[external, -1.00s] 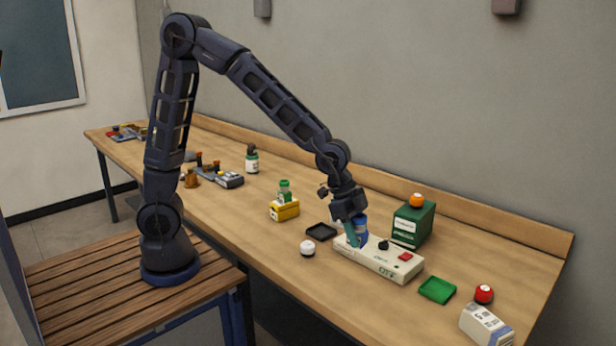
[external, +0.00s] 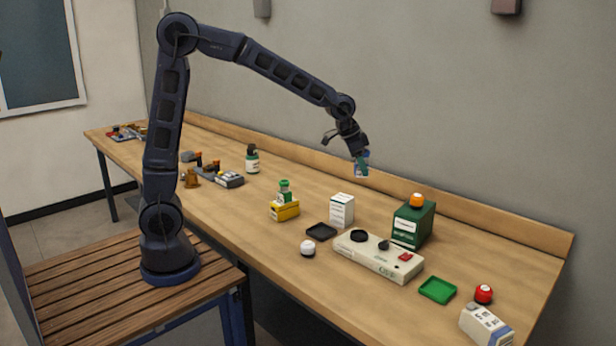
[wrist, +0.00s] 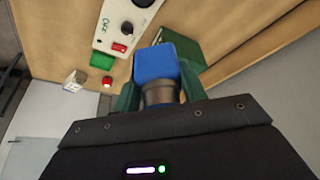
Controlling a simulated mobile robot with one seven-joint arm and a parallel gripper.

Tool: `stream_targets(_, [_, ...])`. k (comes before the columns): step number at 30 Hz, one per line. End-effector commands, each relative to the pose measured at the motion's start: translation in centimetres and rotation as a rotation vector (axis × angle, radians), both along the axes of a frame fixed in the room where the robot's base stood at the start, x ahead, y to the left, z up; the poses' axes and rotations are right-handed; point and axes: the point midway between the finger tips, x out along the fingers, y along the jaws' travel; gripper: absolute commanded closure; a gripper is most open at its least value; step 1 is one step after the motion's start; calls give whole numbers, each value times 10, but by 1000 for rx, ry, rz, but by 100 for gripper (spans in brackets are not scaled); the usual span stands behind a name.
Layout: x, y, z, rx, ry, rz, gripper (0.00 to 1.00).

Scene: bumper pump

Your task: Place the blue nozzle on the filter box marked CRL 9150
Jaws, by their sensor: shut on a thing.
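My gripper (external: 361,164) is shut on the blue nozzle (external: 363,157) and holds it in the air above the back of the bench. In the wrist view the blue nozzle (wrist: 155,62) sits between the green fingers, with a grey collar below its blue block. The boxes' markings are too small to read, so I cannot tell which is CRL 9150. A white box with a green label (external: 342,210) stands upright with a bare top. A green box (external: 413,226) carries an orange nozzle (external: 416,200). A yellow box (external: 285,211) carries a green nozzle (external: 284,192). Another white box (external: 486,325) lies at the front right.
The cream pump unit (external: 378,260) has a black round socket, a black knob and a red button. Around it are a black tray (external: 321,231), a green tray (external: 437,289), a white ball (external: 307,249) and a red ball (external: 484,294). The wall stands close behind.

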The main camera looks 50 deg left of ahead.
Motion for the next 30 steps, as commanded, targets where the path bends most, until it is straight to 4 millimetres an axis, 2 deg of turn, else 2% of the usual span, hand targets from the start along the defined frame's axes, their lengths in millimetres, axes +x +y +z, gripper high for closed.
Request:
stream_targets(1, [15,19,7,-2,-3,48,88])
stream_targets(6, [52,76,25,-4,-4,188,88])
stream_targets(12, [77,125,41,-7,-6,302,88])
stream_targets(17, [84,143,45,-8,-5,343,88])
stream_targets(20, [85,145,36,-7,-4,349,88])
stream_targets(30, [85,145,-35,-7,-1,349,88])
